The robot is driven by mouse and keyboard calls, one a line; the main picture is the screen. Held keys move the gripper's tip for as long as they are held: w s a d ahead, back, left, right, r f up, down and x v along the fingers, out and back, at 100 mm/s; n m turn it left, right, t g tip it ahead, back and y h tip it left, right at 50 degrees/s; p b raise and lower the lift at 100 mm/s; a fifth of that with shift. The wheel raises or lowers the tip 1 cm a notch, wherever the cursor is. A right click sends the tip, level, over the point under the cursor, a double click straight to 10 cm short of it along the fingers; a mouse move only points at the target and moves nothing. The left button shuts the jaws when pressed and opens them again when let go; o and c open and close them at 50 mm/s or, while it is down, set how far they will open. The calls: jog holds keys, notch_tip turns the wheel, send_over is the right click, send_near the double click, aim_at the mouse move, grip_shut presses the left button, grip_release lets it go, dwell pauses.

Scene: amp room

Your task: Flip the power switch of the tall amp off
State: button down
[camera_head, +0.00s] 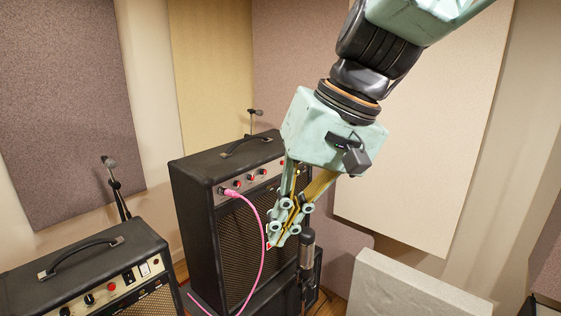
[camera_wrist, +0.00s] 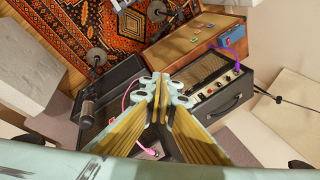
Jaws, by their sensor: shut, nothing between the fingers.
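The tall amp (camera_head: 192,215) is a black cabinet with a top handle, a light control panel (camera_head: 252,178) with red and dark knobs, and a grille below. A pink cable is plugged into the panel's left part. My gripper (camera_head: 277,238) is shut and empty, pointing down in front of the amp's right side, below the panel's height in the picture. It covers part of the grille and the panel's right end. I cannot make out the power switch. In the wrist view my shut fingertips (camera_wrist: 162,88) hide much of what lies beneath, beside the pink cable (camera_wrist: 128,97).
A microphone (camera_head: 307,250) stands close right of my fingers. A lower black amp (camera_head: 90,270) is at the front left. A pale block (camera_head: 410,290) is at the lower right. The wrist view shows a brown amp (camera_wrist: 205,32) and a patterned rug (camera_wrist: 75,30).

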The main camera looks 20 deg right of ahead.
jog(key=w+d+m+t+y+p, duration=0.1)
jog(key=w+d+m+y, duration=0.15)
jog(key=w, duration=0.85)
jog(key=w+d+m+t+y+p, duration=0.15)
jog(key=w+d, duration=0.25)
jog(key=w, duration=0.7)
jog(key=w+d+m+t+y+p, duration=0.1)
jog(key=w+d+p, duration=0.15)
jog(key=w, duration=0.85)
jog(key=w+d+f+m+t+p, duration=0.1)
jog(key=w+d+f, duration=0.3)
jog(key=d, duration=0.5)
jog(key=w+d+f+m+t+h+p, duration=0.1)
jog(key=w+d+f+m+t, duration=0.1)
jog(key=w+d, duration=0.7)
jog(key=w+d+f+m+t+p, duration=0.1)
jog(key=w+d+f+m+t, duration=0.1)
jog(key=w+d+f, duration=0.4)
jog(key=d+t, duration=0.1)
jog(key=d, duration=0.4)
jog(key=shift+w+f+h, duration=0.2)
jog(key=shift+w+h, duration=0.05)
jog(key=shift+h, duration=0.15)
jog(key=shift+w, duration=0.1)
jog(key=p+x, duration=0.2)
jog(key=x, duration=1.1)
jog(key=shift+w+a+p, duration=0.2)
jog(key=shift+w+p, duration=0.15)
